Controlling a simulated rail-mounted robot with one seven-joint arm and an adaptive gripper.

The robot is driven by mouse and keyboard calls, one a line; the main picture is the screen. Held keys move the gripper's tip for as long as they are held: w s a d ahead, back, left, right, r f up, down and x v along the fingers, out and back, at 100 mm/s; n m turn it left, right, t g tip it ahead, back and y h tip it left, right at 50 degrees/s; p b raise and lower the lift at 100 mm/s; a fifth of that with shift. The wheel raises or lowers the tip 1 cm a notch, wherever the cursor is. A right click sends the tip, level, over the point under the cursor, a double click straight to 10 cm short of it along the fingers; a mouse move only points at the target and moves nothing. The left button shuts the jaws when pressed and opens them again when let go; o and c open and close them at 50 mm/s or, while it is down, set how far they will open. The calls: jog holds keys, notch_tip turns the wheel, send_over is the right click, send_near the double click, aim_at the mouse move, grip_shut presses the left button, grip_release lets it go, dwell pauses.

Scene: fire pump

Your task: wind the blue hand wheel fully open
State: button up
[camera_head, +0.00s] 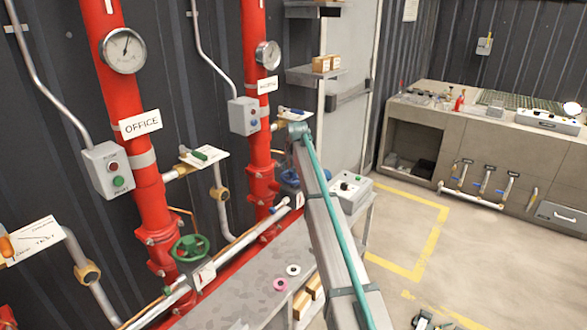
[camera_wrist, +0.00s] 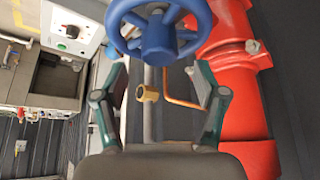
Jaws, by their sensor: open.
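The blue hand wheel (camera_wrist: 166,32) fills the top middle of the wrist view, with its upper rim cut off by the picture edge. In the head view only a small part of the blue wheel (camera_head: 290,178) shows, beside my arm on the right-hand red riser. My gripper (camera_wrist: 160,66) is open in the wrist view. Its two fingers stand apart below the wheel, left and right of its hub line, with nothing between them that they grip. I cannot tell whether a fingertip touches the rim. My gripper is hidden in the head view.
A green hand wheel (camera_head: 190,248) sits on the left riser, labelled OFFICE. A grey control box (camera_head: 349,191) stands right of my arm. A brass fitting (camera_wrist: 147,93) and a thick red pipe (camera_wrist: 238,95) lie beyond my fingers. A grey bench (camera_head: 245,283) is below.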

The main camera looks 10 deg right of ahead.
jog(key=shift+r+p, duration=0.8)
jog(key=shift+r, duration=1.75)
jog(key=shift+s+f, duration=0.1)
jog(key=s+f, duration=0.1)
jog(key=s, duration=0.1)
jog(key=s+f, duration=0.1)
jog(key=shift+s+f, duration=0.2)
jog(key=shift+s, duration=0.2)
jog(key=s+f+g, duration=0.5)
jog(key=s+f, duration=2.8)
jog(key=f, duration=0.3)
jog(key=s+f+g, duration=0.2)
jog(key=s+f, duration=0.3)
jog(key=s, duration=1.1)
jog(key=s+f+g, duration=0.3)
jog(key=s+f, duration=0.1)
jog(key=s, duration=1.2)
jog(key=s+f+g, duration=0.2)
jog(key=s+f, duration=0.3)
jog(key=s, duration=1.1)
jog(key=shift+s+f+g, duration=0.15)
jog(key=shift+f+g, duration=0.2)
jog(key=shift+g, duration=0.05)
